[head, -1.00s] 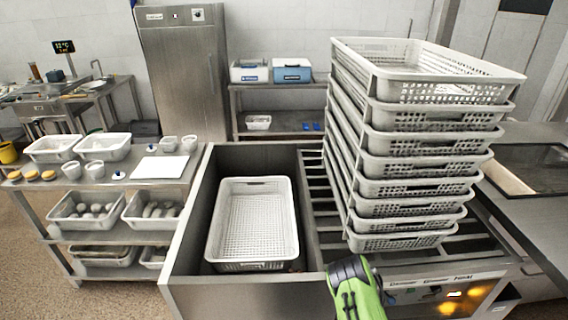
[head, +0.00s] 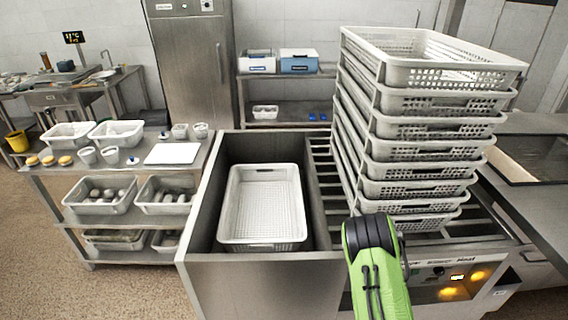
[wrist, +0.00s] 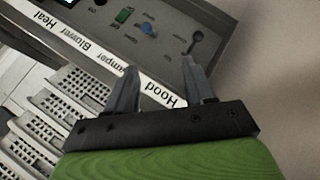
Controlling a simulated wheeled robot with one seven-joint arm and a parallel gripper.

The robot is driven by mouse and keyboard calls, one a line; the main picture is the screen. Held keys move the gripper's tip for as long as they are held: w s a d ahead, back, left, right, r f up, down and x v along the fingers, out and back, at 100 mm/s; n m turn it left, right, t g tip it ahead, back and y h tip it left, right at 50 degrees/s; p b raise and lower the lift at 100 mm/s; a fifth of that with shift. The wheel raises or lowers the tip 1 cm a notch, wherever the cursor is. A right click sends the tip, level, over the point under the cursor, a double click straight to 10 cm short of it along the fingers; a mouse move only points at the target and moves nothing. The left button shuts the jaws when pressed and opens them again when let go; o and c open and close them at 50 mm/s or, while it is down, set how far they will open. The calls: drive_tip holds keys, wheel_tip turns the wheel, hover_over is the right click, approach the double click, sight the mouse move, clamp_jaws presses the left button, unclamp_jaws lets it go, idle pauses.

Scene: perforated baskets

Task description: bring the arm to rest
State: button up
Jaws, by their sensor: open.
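My gripper (wrist: 160,88) shows in the wrist view with its two dark fingers apart and nothing between them. Beyond the fingers is the machine's control panel (wrist: 150,35), with labels such as "Hood" and "Heat", a green switch and a blue knob. I cannot tell the exact gap between fingers and panel. In the head view my green arm (head: 376,265) rises at the bottom, in front of the machine; my gripper is not visible there.
One white basket (head: 262,205) sits in the steel basin at left. A shelf unit (head: 130,190) with tubs is further left. Open floor (head: 40,250) lies at lower left.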

drive_tip(key=s+a+r+m+g+y, duration=0.1)
drive_tip(key=a+r+m, duration=0.25)
drive_tip(key=r, duration=0.75)
drive_tip(key=a+r+m+y, duration=0.2)
drive_tip(key=a+r, duration=0.3)
drive_tip(key=r, duration=0.6)
drive_tip(key=s+a+r, duration=0.3)
drive_tip(key=s+r, duration=0.3)
drive_tip(key=s, duration=0.4)
drive_tip(key=s+a+r+g+y, duration=0.1)
drive_tip(key=s+a+r, duration=0.2)
drive_tip(key=s+r, duration=0.3)
drive_tip(key=s, duration=0.4)
drive_tip(key=shift+s+a, duration=0.2)
drive_tip(key=shift+r, duration=0.1)
